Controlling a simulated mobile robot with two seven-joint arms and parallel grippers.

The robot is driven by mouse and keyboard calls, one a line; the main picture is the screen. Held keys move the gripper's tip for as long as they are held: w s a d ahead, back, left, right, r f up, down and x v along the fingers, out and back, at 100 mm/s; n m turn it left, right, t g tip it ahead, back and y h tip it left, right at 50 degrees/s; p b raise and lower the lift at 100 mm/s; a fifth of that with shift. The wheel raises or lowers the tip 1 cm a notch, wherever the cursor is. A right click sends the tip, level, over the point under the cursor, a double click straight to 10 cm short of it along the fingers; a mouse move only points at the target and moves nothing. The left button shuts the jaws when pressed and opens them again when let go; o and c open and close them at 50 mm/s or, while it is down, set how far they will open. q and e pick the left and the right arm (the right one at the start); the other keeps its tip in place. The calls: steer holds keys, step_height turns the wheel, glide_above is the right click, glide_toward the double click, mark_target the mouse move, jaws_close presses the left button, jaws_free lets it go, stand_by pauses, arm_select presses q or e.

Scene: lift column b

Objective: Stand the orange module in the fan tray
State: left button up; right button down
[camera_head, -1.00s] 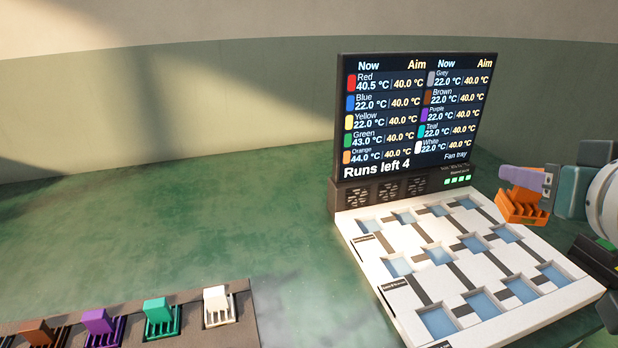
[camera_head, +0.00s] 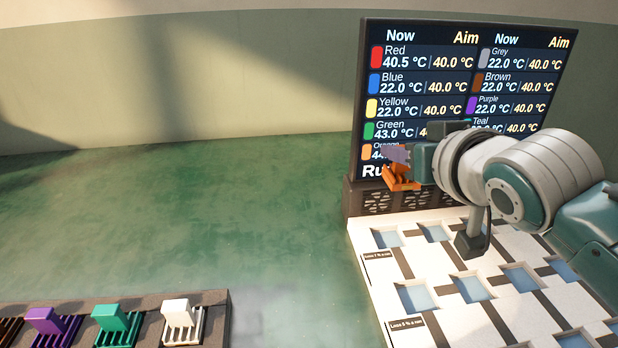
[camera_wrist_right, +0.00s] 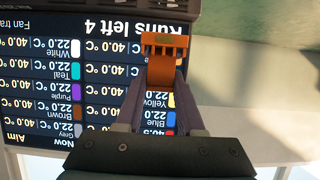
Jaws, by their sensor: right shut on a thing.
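The orange module (camera_head: 400,180) has a finned comb-like end. My right gripper (camera_head: 398,154) is shut on it and holds it raised, in front of the screen's lower left. In the right wrist view the module (camera_wrist_right: 164,62) sits between the tips of my right gripper (camera_wrist_right: 160,98), fins pointing away from the palm. A dark base with round fan grilles (camera_head: 378,203) stands under the screen, partly hidden by my arm. The words "Fan tra" show at the screen's edge in the wrist view; I cannot tell exactly which part they label. My left gripper is not in view.
The screen (camera_head: 468,60) lists temperatures. A white board (camera_head: 385,289) with several blue-floored pockets lies before it, partly under my right arm. A dark rack (camera_head: 215,308) at lower left holds white (camera_head: 183,322), teal (camera_head: 116,325) and purple (camera_head: 52,328) modules. The green table (camera_head: 200,220) between is clear.

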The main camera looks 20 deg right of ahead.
step_height(320, 180, down, 7)
steer(key=shift+f+b, duration=0.2)
steer(key=shift+b, duration=1)
steer(key=shift+f+b, duration=1)
steer(key=shift+f, duration=1.15)
steer(key=shift+f, duration=0.2)
steer(key=c, duration=0.5)
jaws_free()
